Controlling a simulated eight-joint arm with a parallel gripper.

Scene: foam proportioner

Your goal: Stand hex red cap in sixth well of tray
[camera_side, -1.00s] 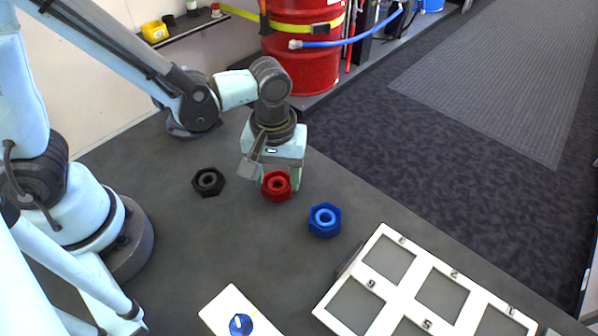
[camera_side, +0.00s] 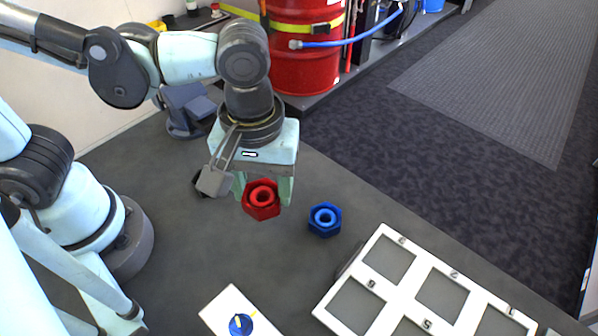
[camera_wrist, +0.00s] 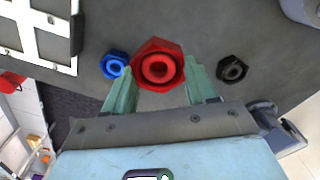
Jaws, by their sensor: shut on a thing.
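The hex red cap (camera_side: 261,199) is held between the fingers of my gripper (camera_side: 264,190), raised above the table, its ring-shaped opening facing up. In the wrist view the red cap (camera_wrist: 158,65) sits between the two green fingertips (camera_wrist: 158,78). The white tray (camera_side: 379,230) lies at the lower right in the side view, with square grey wells and printed numbers. The well beside the "6" mark (camera_side: 356,305) looks empty. Part of the tray is cut off by the picture's lower edge. The tray also shows at the upper left of the wrist view (camera_wrist: 22,28).
A blue hex cap (camera_side: 325,219) stands on the table between my gripper and the tray. A black hex cap (camera_wrist: 232,68) is mostly hidden behind my gripper in the side view. A white plate with a blue knob (camera_side: 240,324) lies at the front. A red drum (camera_side: 306,62) stands beyond the table.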

